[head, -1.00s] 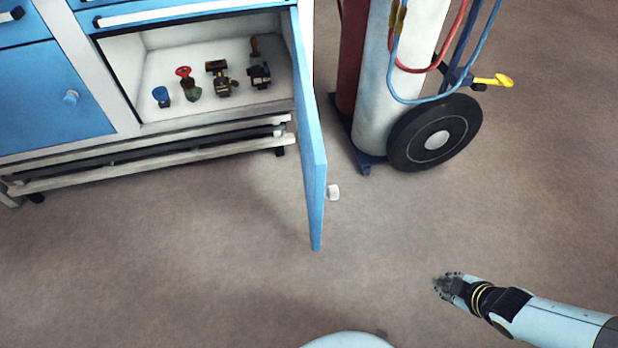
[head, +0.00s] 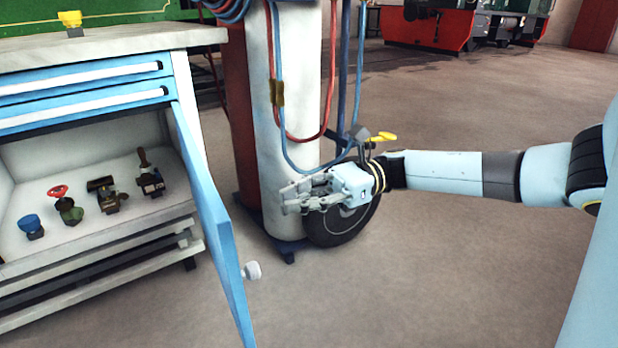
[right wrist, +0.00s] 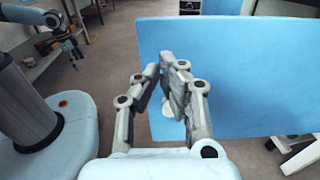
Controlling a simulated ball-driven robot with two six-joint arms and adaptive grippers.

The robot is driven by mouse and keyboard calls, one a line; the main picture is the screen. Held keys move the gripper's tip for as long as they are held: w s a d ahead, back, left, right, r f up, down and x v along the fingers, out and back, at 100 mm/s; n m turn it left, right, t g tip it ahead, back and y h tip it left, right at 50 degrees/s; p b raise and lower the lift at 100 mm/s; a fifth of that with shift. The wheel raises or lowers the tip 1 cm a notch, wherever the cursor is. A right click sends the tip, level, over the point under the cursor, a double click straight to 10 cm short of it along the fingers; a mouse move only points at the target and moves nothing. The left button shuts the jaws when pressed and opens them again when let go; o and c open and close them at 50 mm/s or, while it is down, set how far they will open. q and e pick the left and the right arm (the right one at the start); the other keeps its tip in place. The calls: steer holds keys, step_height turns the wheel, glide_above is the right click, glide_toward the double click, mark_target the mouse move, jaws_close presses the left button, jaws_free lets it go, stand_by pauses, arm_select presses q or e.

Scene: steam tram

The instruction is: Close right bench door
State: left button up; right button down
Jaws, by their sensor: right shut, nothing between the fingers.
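The right bench door (head: 212,232) is a blue panel that stands wide open, swung out toward me, with a white round knob (head: 252,270) on its outer face. In the right wrist view the blue door (right wrist: 245,75) fills the right side, behind the fingers, and the knob (right wrist: 168,106) is partly hidden by them. My right gripper (head: 284,200) is shut and empty, to the right of the door and in front of the gas cylinders. In the right wrist view the right gripper (right wrist: 170,65) points at the door. My left gripper is not in the head view; an arm at the wrist view's upper left may be mine.
The open cupboard (head: 90,215) holds several valves and fittings. Two drawers (head: 85,88) above it look shut. A cylinder trolley with a white cylinder (head: 285,150), hoses and a black wheel (head: 345,228) stands right of the door. Bare floor (head: 420,290) lies in front.

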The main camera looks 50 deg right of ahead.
mark_target(212, 204)
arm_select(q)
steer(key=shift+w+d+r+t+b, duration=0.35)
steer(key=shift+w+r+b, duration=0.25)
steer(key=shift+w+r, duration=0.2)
arm_select(e)
steer(key=x, duration=0.8)
steer(key=shift+a, duration=0.2)
steer(key=shift+w+a, duration=0.1)
steer(key=shift+w, duration=0.05)
